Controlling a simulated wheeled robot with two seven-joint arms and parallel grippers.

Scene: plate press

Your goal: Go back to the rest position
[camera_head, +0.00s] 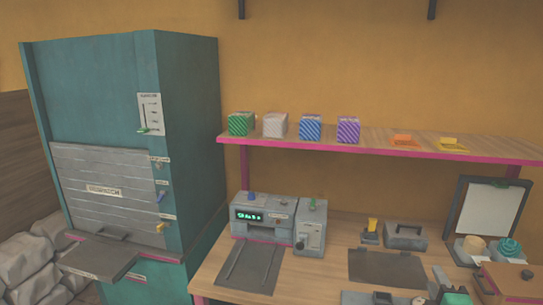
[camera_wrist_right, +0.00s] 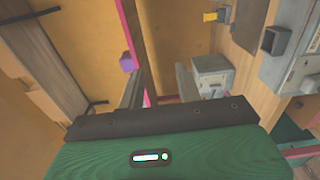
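My right gripper (camera_head: 448,280) shows at the lower right edge of the head view, green and grey, over the front part of the workbench. In the right wrist view its two grey fingers (camera_wrist_right: 157,68) stand apart with nothing between them, so it is open and empty. Behind the fingers are the orange wall and the pink shelf edge. My left gripper does not show in either view.
A teal press cabinet (camera_head: 195,120) with a protruding tray (camera_head: 97,260) stands left. The workbench (camera_head: 340,235) holds a grey machine (camera_head: 262,212), a dark mat (camera_head: 387,267) and a clipboard (camera_head: 487,208). A shelf (camera_head: 375,140) above carries several coloured boxes.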

